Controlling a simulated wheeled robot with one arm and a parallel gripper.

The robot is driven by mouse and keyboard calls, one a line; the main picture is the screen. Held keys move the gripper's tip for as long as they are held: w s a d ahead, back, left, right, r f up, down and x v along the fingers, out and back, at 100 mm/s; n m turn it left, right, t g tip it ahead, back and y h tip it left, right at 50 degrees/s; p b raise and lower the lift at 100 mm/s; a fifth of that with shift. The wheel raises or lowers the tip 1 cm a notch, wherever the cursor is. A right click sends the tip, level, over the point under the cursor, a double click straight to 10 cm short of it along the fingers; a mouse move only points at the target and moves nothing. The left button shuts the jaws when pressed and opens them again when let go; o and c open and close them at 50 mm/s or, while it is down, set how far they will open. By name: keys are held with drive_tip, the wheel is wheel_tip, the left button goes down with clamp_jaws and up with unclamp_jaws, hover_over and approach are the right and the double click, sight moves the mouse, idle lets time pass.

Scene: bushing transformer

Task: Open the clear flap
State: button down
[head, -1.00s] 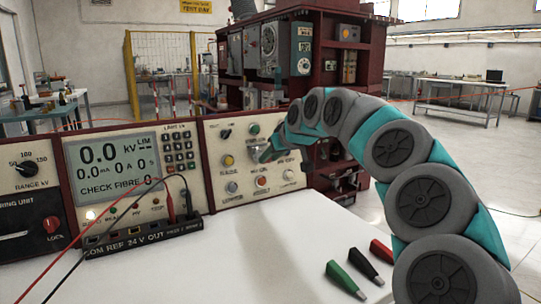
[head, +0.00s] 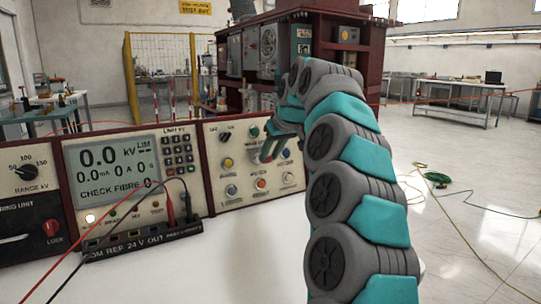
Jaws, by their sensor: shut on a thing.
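My gripper (head: 267,149) is at the upper middle of the cream control panel (head: 210,172), just below the green button (head: 254,131). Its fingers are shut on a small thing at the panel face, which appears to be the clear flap. The flap itself is too small and see-through to make out, and the fingers and wrist cover that spot. How far it is raised cannot be told. A blue button (head: 286,153) shows just right of the fingers.
Yellow (head: 227,163), white (head: 231,190) and orange (head: 261,183) controls surround the gripper. Left stands the display unit (head: 115,165) with red and black leads plugged into a black terminal strip (head: 140,241). My arm covers the right of the white tabletop (head: 220,270).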

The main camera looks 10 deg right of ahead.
drive_tip(key=shift+r+g, duration=0.25)
drive_tip(key=shift+g, duration=0.05)
idle(0.5)
drive_tip(key=c, duration=0.6)
unclamp_jaws()
drive_tip(key=shift+o, duration=0.2)
drive_tip(key=v, duration=0.7)
drive_tip(key=shift+s+r, duration=0.15)
drive_tip(key=shift+r, duration=0.1)
